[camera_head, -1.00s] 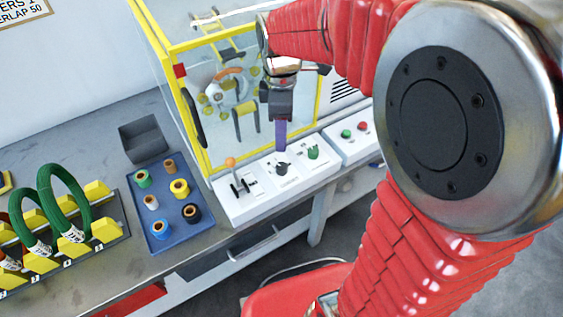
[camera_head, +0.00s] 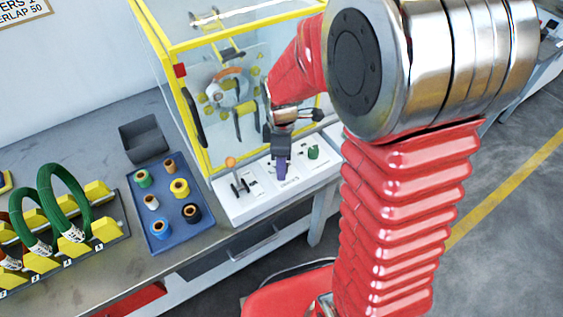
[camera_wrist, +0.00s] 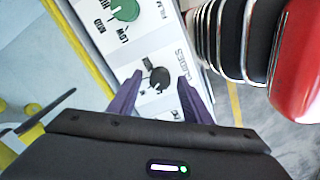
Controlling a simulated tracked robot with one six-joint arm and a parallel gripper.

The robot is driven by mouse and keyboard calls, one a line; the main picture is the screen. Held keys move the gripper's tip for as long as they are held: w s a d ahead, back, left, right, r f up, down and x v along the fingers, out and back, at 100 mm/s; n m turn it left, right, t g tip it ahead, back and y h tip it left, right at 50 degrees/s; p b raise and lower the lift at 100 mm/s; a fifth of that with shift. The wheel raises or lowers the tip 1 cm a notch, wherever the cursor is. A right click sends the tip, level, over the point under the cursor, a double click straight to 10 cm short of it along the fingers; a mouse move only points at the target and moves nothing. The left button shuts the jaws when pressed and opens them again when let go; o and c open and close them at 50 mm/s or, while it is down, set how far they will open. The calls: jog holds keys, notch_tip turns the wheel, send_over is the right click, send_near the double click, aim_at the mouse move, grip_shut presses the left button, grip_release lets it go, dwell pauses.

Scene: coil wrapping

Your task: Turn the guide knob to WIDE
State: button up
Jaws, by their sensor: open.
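The guide knob (camera_wrist: 158,78) is black and sits on the white panel, beside the printed word GUIDES in the wrist view. Small labels are beside it, too small to read surely, and I cannot tell its setting. My gripper (camera_wrist: 161,80) is open, with one purple finger on each side of the knob. A gap shows between the knob and each finger, and I see no contact. In the head view my gripper (camera_head: 282,172) is low over the panel (camera_head: 240,205) and hides the knob.
A green film knob (camera_wrist: 124,10) is beside the guide knob. A lever with an orange ball (camera_head: 231,162) stands on the panel's left. A yellow-framed clear enclosure (camera_head: 208,165) rises behind the panel. A blue tray (camera_head: 176,226) with several spools lies to the left.

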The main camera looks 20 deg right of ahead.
jog(key=shift+f, duration=0.2)
jog(key=shift+c, duration=0.2)
jog(key=c, duration=1)
